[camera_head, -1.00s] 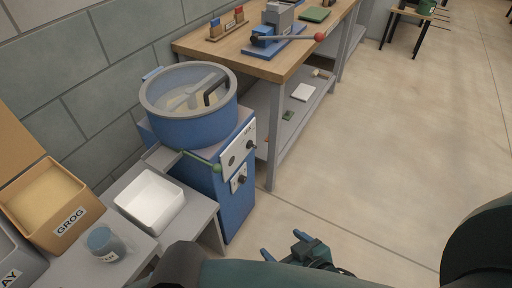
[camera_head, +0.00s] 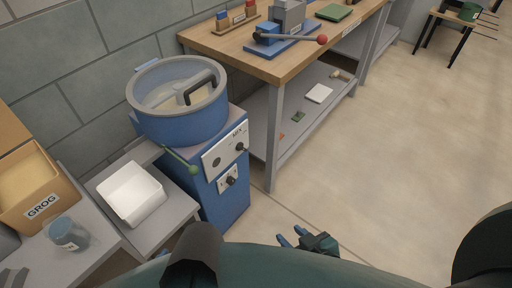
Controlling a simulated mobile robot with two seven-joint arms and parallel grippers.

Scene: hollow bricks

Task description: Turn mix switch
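The blue mixer (camera_head: 182,118) stands by the wall, a round drum on a blue cabinet. Its white front panel (camera_head: 225,148) has a black knob (camera_head: 240,147) at the right, under small lettering that seems to read MIX, and a dark round part at the left. A smaller white plate below carries another dark knob (camera_head: 231,181). I cannot read the knobs' settings. My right gripper (camera_head: 292,237) is at the bottom centre, below and right of the panel and apart from it. Its blue fingers are spread, with nothing between them. My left gripper is not identifiable.
A white tray (camera_head: 131,194), a jar (camera_head: 68,233) and a GROG bin (camera_head: 38,188) stand at the left. A wooden workbench (camera_head: 270,68) is behind right. The floor at right is open.

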